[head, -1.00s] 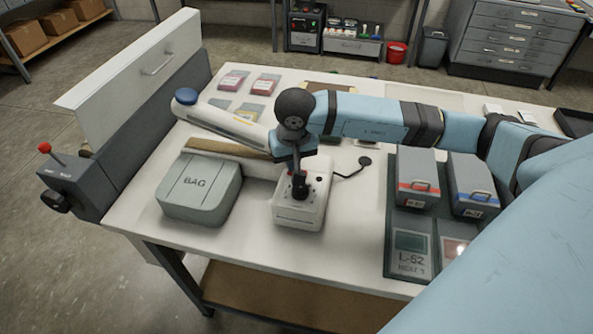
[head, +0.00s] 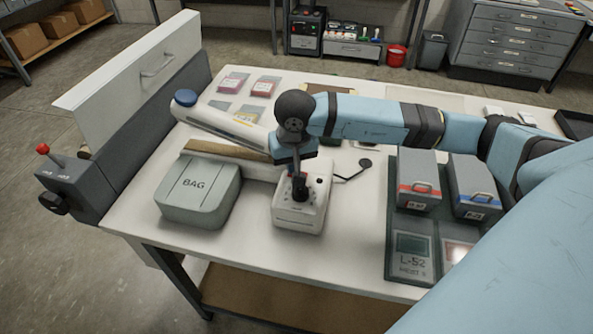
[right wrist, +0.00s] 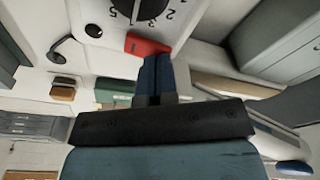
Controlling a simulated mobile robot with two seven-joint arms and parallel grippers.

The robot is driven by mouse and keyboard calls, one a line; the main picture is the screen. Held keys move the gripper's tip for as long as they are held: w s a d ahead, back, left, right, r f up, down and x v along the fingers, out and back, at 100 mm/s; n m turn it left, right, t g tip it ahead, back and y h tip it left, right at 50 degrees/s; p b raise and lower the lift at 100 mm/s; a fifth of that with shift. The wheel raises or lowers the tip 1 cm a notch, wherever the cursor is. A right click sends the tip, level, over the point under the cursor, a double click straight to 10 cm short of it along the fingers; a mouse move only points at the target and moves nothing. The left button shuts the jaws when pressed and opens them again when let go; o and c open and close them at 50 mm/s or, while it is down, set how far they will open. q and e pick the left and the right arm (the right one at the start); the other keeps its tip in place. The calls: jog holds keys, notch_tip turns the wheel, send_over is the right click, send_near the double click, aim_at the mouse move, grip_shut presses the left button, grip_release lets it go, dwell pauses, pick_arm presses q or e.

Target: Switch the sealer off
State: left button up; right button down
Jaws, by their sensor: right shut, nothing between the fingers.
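The sealer is a white box (head: 298,220) on the white table, with a long pale arm (head: 225,122) ending in a blue knob (head: 186,97). My right gripper (head: 300,192) is shut and empty, pointing down at the top of the box. In the right wrist view, its closed fingers (right wrist: 154,62) reach the near edge of a red switch (right wrist: 147,44) beside a black numbered dial (right wrist: 150,10). I cannot tell whether they touch the switch or which way it is set. The gripper hides part of the box top in the head view. My left gripper is not in view.
A grey BAG case (head: 200,192) stands left of the sealer. A dark board (head: 392,242) with two grey boxes is at the right. A grey unit with a red-knobbed lever (head: 43,149) is at the table's left end. Bare table lies in front of the sealer.

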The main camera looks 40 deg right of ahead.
jog(key=shift+r+p, duration=1)
jog(key=shift+r, duration=2.15)
